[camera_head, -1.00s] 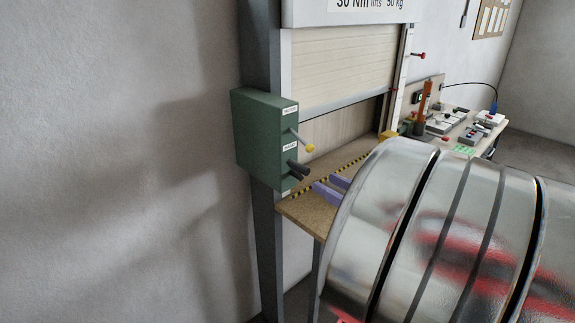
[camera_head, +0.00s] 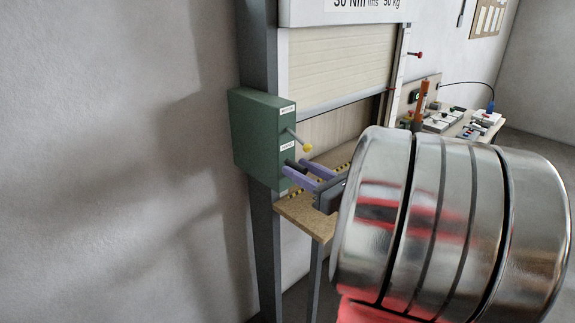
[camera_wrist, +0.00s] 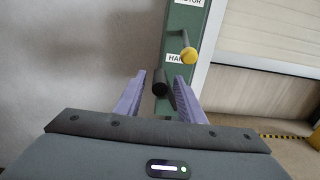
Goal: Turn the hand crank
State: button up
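A green box (camera_head: 262,138) is fixed to the grey post beside the shutter. A grey lever with a yellow ball end (camera_head: 307,147) sticks out of its front; it also shows in the wrist view (camera_wrist: 188,55). Below it a dark cylindrical grip (camera_wrist: 159,89) points out, which looks like the hand crank's handle. In the head view it is mostly hidden by my fingers. My gripper (camera_head: 301,174) is open, its two purple fingers reaching to the box front. In the wrist view the dark grip lies between the fingertips (camera_wrist: 160,88), with gaps showing on both sides.
A wooden bench (camera_head: 303,217) with a yellow-black striped edge lies below the box. The shutter (camera_head: 330,70) is partly raised. A side table (camera_head: 460,122) with several devices stands at the right. The grey wall (camera_head: 120,150) on the left is bare.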

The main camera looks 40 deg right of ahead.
aim_at(288, 164)
jog(key=shift+w, duration=2.25)
jog(key=shift+a, duration=0.1)
grip_shut()
